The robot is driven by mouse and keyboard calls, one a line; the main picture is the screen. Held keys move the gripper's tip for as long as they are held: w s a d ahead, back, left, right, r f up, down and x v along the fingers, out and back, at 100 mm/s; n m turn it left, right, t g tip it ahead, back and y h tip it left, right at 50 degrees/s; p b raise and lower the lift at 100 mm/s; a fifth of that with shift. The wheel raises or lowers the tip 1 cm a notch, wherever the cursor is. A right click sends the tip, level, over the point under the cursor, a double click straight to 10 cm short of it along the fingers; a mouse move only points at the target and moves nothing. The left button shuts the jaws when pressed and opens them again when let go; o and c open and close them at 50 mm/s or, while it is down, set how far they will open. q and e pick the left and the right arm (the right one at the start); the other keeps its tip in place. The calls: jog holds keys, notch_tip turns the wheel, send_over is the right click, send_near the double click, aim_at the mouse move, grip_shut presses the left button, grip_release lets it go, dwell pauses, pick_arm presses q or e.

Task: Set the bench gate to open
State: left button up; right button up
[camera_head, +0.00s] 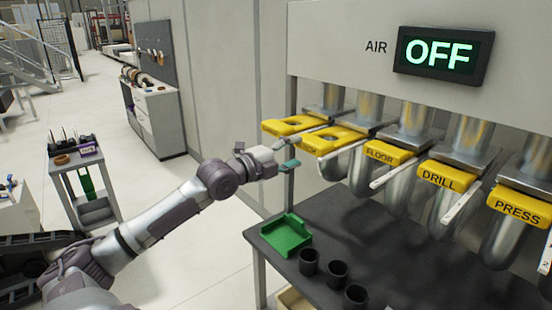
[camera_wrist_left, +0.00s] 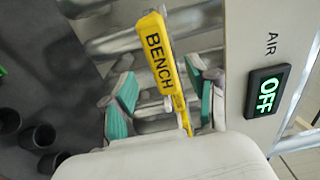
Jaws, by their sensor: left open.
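The bench gate, a yellow bar lettered BENCH (camera_wrist_left: 162,62), shows in the left wrist view between the spread fingers of my left gripper (camera_wrist_left: 167,95). Clear space shows on both sides of it, and its near end is close to the palm. In the head view my left gripper (camera_head: 287,155) is open, with teal finger pads, just in front of the two leftmost yellow gates (camera_head: 335,140). The lettering on those two is too small or partly covered to read surely there. My right gripper is not in view.
More yellow gates, FLOOR (camera_head: 385,152), DRILL (camera_head: 447,178) and PRESS (camera_head: 520,207), line up to the right on metal ducts. The AIR display (camera_head: 443,55) reads OFF. Below, a dark table (camera_head: 395,255) carries a green tray (camera_head: 286,235) and black cups (camera_head: 336,273).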

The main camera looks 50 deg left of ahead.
pick_arm(q)
jog(key=shift+s+a, duration=0.15)
jog(key=shift+s, duration=1.2)
jog(key=shift+s+a, duration=0.1)
jog(key=shift+s, duration=1.2)
